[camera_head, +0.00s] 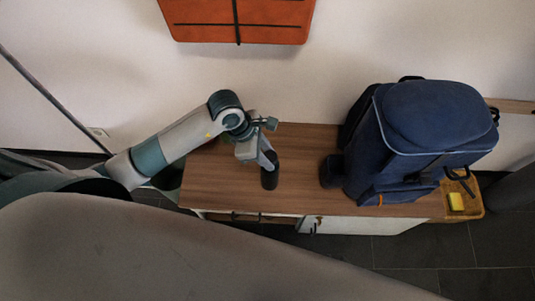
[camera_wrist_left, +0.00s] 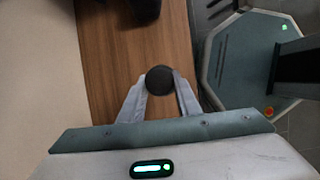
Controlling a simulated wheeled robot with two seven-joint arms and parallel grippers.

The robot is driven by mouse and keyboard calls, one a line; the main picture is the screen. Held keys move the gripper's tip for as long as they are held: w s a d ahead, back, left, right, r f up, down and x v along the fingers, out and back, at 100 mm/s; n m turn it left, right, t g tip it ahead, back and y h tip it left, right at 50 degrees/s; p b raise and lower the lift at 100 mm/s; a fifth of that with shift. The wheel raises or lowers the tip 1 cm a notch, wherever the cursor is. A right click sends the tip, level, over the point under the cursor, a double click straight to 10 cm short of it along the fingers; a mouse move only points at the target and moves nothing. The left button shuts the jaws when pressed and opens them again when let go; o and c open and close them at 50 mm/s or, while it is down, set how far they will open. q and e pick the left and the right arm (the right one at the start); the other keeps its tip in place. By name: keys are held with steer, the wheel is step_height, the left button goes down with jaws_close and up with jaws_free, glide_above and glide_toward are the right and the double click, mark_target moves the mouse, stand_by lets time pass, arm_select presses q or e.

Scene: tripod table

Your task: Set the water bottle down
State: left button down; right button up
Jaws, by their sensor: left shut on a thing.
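The water bottle (camera_head: 269,179) is a dark, narrow cylinder over the left part of the wooden cabinet top (camera_head: 215,190). It looks upright. My left gripper (camera_head: 268,160) is shut on it from the left. In the left wrist view, the bottle's round dark top (camera_wrist_left: 159,79) sits between the two grey fingers, with the wooden surface (camera_wrist_left: 110,55) below. I cannot tell whether the bottle's base touches the wood. My right gripper is not in view.
A large navy backpack (camera_head: 435,115) stands on the right part of the top, with a dark cylinder (camera_head: 331,170) at its left side. Wood around the bottle is clear.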

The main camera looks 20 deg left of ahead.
stand_by(0.3)
arm_select(q)
steer(key=shift+f, duration=0.15)
steer(key=c, duration=1.5)
jaws_free()
steer(key=shift+c, duration=0.2)
steer(key=shift+o, duration=1.2)
